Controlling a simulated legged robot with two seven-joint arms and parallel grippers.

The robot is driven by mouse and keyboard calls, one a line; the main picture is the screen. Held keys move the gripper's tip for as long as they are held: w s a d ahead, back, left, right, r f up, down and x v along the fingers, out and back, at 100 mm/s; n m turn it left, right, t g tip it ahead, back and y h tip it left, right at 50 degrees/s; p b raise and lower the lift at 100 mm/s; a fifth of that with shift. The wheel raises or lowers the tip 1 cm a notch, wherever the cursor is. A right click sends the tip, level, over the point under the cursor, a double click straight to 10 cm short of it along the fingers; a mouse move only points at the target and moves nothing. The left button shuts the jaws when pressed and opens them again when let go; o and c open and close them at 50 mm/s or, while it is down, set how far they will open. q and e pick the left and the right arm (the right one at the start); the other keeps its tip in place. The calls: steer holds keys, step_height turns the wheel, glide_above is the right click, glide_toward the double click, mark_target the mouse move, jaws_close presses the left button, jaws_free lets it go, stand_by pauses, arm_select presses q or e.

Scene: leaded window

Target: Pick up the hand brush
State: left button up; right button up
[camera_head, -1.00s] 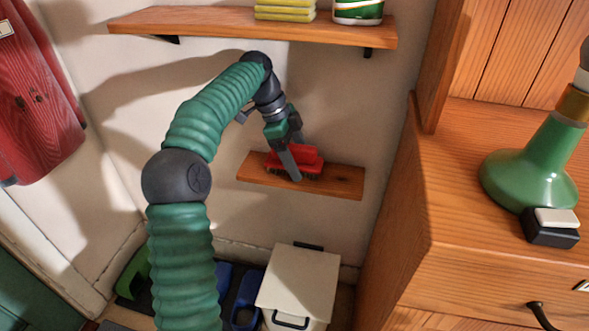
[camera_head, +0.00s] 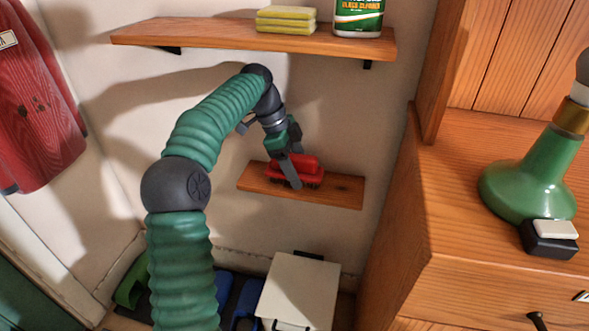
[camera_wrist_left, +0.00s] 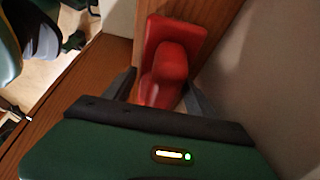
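The red hand brush (camera_head: 308,167) with dark bristles lies bristles down on the small lower wooden shelf (camera_head: 344,190) on the wall. The left wrist view shows its red handle (camera_wrist_left: 168,72). My left gripper (camera_head: 288,172) is down at the brush, with one finger in front of it in the head view. In the left wrist view my left gripper (camera_wrist_left: 160,88) is open, with a finger on each side of the handle. A gap shows at the left finger; whether the right finger touches is unclear. My right gripper is not in view.
A longer shelf (camera_head: 220,34) above holds yellow sponges (camera_head: 286,20) and a cleaner bottle (camera_head: 358,16). A wooden cabinet (camera_head: 440,230) with a green lamp (camera_head: 528,180) stands at right. A pale lidded bin (camera_head: 299,288) is below. Wall space beside the lower shelf is clear.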

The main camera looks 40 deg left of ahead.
arm_select(q)
steer(key=c, duration=1.2)
